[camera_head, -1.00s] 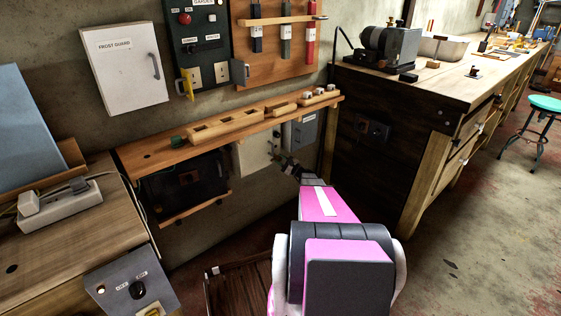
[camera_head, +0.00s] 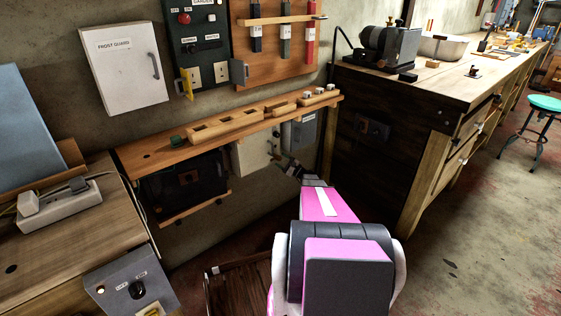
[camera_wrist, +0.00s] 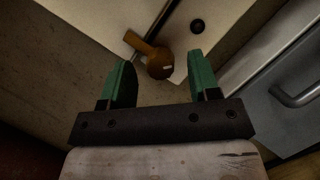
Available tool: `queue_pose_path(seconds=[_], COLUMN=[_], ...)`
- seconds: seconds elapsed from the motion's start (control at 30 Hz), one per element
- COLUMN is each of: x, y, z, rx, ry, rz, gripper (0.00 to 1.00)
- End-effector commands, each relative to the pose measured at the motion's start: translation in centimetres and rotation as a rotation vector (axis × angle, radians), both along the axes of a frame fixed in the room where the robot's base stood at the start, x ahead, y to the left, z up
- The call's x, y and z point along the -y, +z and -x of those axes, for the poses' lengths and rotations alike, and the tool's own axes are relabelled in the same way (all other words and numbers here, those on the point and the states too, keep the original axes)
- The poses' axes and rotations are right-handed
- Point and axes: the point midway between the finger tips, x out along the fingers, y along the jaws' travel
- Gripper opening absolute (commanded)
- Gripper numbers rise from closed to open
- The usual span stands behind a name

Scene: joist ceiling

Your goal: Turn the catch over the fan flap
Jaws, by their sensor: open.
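In the wrist view, a brown catch (camera_wrist: 159,63) with a round hub and a short arm pointing up-left sits at the lower corner of a cream panel (camera_wrist: 85,20). A dark rod runs up from beside its arm. My gripper (camera_wrist: 160,65) is open, with its green fingers on either side of the catch hub; I cannot tell whether either touches it. In the head view, my gripper (camera_head: 283,162) is small and dark, in front of the cream panel (camera_head: 254,152) under the wall shelf. The catch is too small to make out there.
A grey box with a handle (camera_wrist: 292,100) stands right of the panel in the wrist view. The wooden shelf (camera_head: 150,150) overhangs above. A dark workbench (camera_head: 375,160) stands right of my arm. A wooden slatted item (camera_head: 235,290) is low at its left.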

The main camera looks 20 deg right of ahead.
Motion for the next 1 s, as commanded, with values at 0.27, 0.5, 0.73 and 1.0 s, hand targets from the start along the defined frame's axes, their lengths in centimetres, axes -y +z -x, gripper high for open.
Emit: queue_pose_path(seconds=[0.27, 0.5, 0.73, 1.0], x=[3.0, 4.9, 5.5, 5.5], y=[-1.4, -2.3, -2.6, -2.6], z=[4.2, 6.7, 7.5, 7.5], rx=[-0.001, -0.001, -0.001, -0.001], ry=[-0.002, -0.001, -0.002, -0.001], rz=[-0.001, -0.001, -0.001, -0.001], gripper=[0.56, 0.56, 0.56, 0.56])
